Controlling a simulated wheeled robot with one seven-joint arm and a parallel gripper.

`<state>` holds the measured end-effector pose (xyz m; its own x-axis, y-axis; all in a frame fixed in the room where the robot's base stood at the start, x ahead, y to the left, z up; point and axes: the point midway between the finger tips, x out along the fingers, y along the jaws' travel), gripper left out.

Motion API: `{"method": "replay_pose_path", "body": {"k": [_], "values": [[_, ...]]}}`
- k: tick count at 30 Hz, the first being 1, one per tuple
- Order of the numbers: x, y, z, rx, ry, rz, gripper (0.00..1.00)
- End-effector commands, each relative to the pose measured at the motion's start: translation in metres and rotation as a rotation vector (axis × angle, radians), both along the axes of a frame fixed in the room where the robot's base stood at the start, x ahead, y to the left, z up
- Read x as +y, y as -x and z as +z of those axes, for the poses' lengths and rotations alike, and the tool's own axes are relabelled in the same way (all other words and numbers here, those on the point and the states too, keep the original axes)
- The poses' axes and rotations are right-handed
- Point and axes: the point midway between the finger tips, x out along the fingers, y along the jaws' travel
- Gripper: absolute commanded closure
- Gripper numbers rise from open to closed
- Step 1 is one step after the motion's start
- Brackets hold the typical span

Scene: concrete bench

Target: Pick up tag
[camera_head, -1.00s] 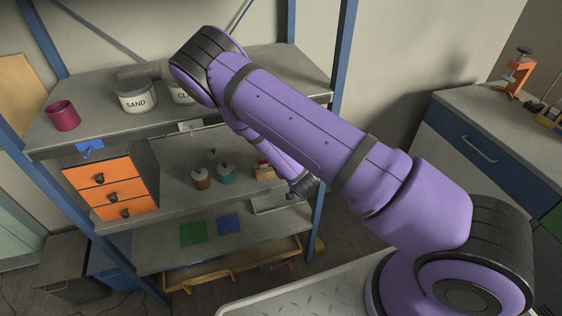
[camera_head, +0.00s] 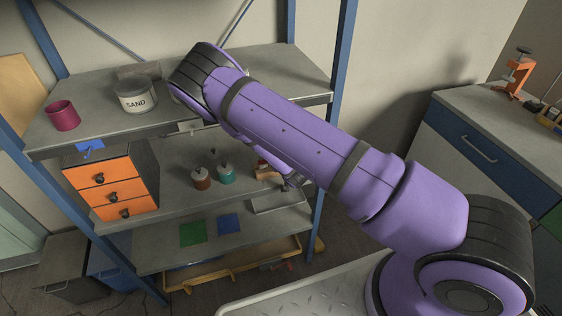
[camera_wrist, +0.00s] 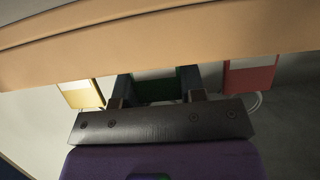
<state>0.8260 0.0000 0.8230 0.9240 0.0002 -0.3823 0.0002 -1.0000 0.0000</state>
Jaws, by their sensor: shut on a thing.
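A dark green tag (camera_wrist: 168,88) shows between the two fingers of my gripper (camera_wrist: 157,82) in the wrist view. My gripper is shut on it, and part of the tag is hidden. A yellow tag (camera_wrist: 82,94) with a pale upper part is to the left of the fingers. A red tag (camera_wrist: 250,78) with a pale upper part is to the right. In the head view my gripper (camera_head: 293,183) is at the right end of the middle shelf, beside a small wooden item with red on it (camera_head: 265,171). I cannot make out the tags there.
A tan board edge (camera_wrist: 150,45) crosses the top of the wrist view, close to the fingers. Several bottles (camera_head: 201,178) stand left of my gripper on the middle shelf (camera_head: 170,205). The upper shelf (camera_head: 275,70) is above it. A blue post (camera_head: 325,170) stands right of it.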

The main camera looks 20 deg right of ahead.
Motion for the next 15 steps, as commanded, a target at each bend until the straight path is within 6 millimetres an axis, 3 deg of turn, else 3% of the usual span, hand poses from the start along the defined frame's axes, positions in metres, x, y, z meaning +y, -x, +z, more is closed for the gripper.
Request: {"method": "replay_pose_path", "body": {"k": [8,15], "values": [[0.0,0.0,0.002,-0.001,-0.001,0.0,0.85],[0.0,0.0,0.016,-0.001,-0.001,-0.002,0.85]]}}
